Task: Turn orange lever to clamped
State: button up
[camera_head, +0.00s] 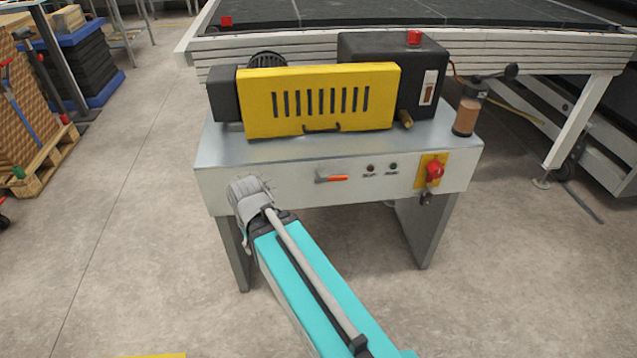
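A small orange lever (337,178) sits on the front panel of the grey metal bench (300,148), near the panel's middle. It lies about horizontal, with its orange handle pointing right from a dark pivot. My arm, turquoise with a grey cable, reaches up from the bottom of the picture to the left part of the front panel. Its grey wrist end is left of the lever and apart from it in the picture. The gripper fingers are hidden behind the wrist, so I cannot see them or anything between them.
The yellow slotted cover (320,98) and black housing of the roller coater (398,85) stand on the bench. Right of the lever are two small indicators and a red rotary switch (434,171) on a yellow plate. A brown jar (466,115) stands at the bench's right end.

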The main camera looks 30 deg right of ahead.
aim_at(317, 180)
jog(key=u, duration=0.6)
jog(key=k, duration=1.2)
jog(key=z, duration=0.9)
jog(key=i, duration=0.95)
